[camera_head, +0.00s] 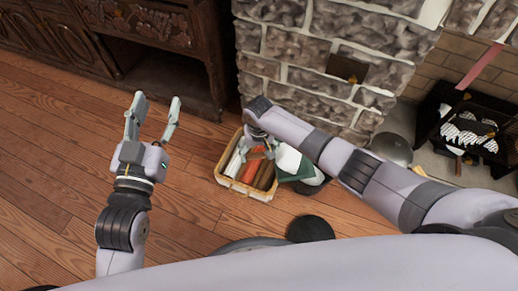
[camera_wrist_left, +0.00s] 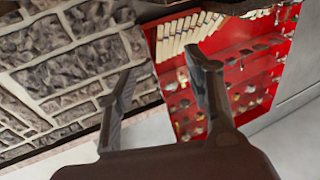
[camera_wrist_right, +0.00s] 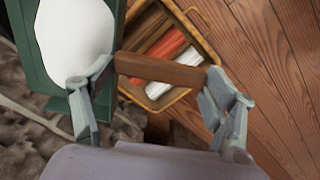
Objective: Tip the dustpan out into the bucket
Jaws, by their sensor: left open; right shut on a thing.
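My right gripper (camera_wrist_right: 160,80) is shut on a brown wooden bar (camera_wrist_right: 162,70) that spans between its fingertips; I cannot tell whether the bar is the dustpan's handle. In the head view this gripper (camera_head: 262,143) is over the far side of a yellow crate (camera_head: 226,180). A green, flat-sided thing (camera_head: 302,169) with a white rounded thing (camera_head: 288,157) at it is right of the crate; I cannot tell whether it is the dustpan. A grey round vessel (camera_head: 391,150), possibly the bucket, stands by the hearth, partly behind my right arm. My left gripper (camera_head: 154,108) is open and empty.
The crate holds brown, red and white pieces (camera_wrist_right: 172,48). A stone fireplace wall (camera_head: 290,45) rises behind it, with a black grate (camera_head: 440,112) at the right. A carved wooden cabinet (camera_head: 150,25) stands back left. The wooden floor (camera_head: 60,150) at left is clear.

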